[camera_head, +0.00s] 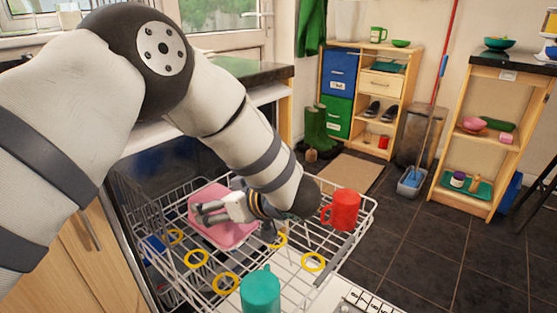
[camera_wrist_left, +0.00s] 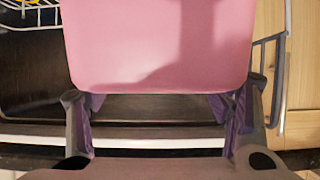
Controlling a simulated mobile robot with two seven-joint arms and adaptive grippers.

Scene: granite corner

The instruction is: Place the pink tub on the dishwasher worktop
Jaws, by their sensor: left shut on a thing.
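The pink tub (camera_head: 225,236) is at the dishwasher's upper rack in the head view. It fills the upper part of the left wrist view (camera_wrist_left: 160,45). My left gripper (camera_head: 208,213) is shut on the tub, with one finger on each side of it in the wrist view. I cannot tell whether the tub touches the rack. The worktop (camera_head: 250,69) above the dishwasher shows as a dark slab behind my left arm, which hides much of it. My right gripper is not in view.
The white wire rack (camera_head: 352,246) is pulled out. It holds a red mug (camera_head: 343,208), a teal mug (camera_head: 260,292) and several yellow rings (camera_head: 313,262). A window stands behind the worktop. Wooden shelves (camera_head: 383,84) are farther back, with open dark floor (camera_head: 420,255) at right.

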